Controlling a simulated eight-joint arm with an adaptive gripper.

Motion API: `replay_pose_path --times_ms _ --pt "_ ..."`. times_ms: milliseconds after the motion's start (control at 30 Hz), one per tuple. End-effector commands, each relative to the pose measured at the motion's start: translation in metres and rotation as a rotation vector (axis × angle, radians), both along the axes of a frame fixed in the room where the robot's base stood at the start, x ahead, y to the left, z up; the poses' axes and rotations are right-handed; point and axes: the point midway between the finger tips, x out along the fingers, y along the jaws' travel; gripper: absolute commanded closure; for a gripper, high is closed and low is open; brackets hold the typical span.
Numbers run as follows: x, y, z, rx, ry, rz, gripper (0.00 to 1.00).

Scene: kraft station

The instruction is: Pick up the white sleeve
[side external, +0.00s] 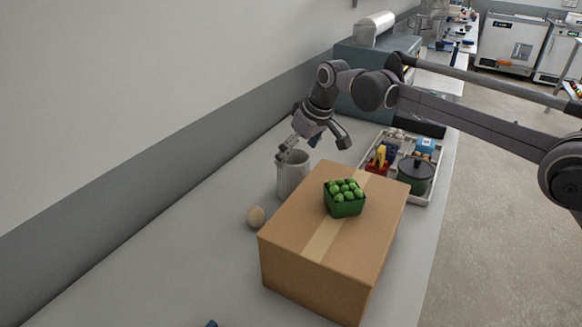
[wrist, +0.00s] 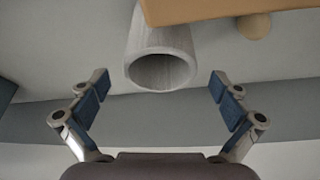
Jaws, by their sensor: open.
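The white sleeve (side external: 293,175) is a hollow, light grey-white cylinder standing upright on the counter, behind the cardboard box. It also shows in the wrist view (wrist: 161,67), its round open end between and just beyond my fingers. My gripper (wrist: 157,92) is open and empty, with one finger to each side of the sleeve's opening. In the side external view, my gripper (side external: 312,147) is at and above the sleeve's rim. I cannot tell whether a finger touches it.
A cardboard box (side external: 290,222) stands close in front of the sleeve, with a green basket (side external: 345,206) of green round items on top. A round tan object (side external: 256,217) lies left of the box. A tray (side external: 424,199) holds a dark pot (side external: 414,176). The wall runs behind.

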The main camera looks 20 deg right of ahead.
Motion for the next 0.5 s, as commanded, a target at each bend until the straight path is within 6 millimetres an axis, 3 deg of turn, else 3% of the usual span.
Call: replay_pose_path --times_ms 200,467,500 --pt "0.008 0.005 -0.022 0.000 0.000 0.000 0.00" --pt "0.009 0.006 -0.025 0.000 0.000 0.000 0.00" --pt "0.009 0.005 -0.025 0.000 0.000 0.000 0.06"
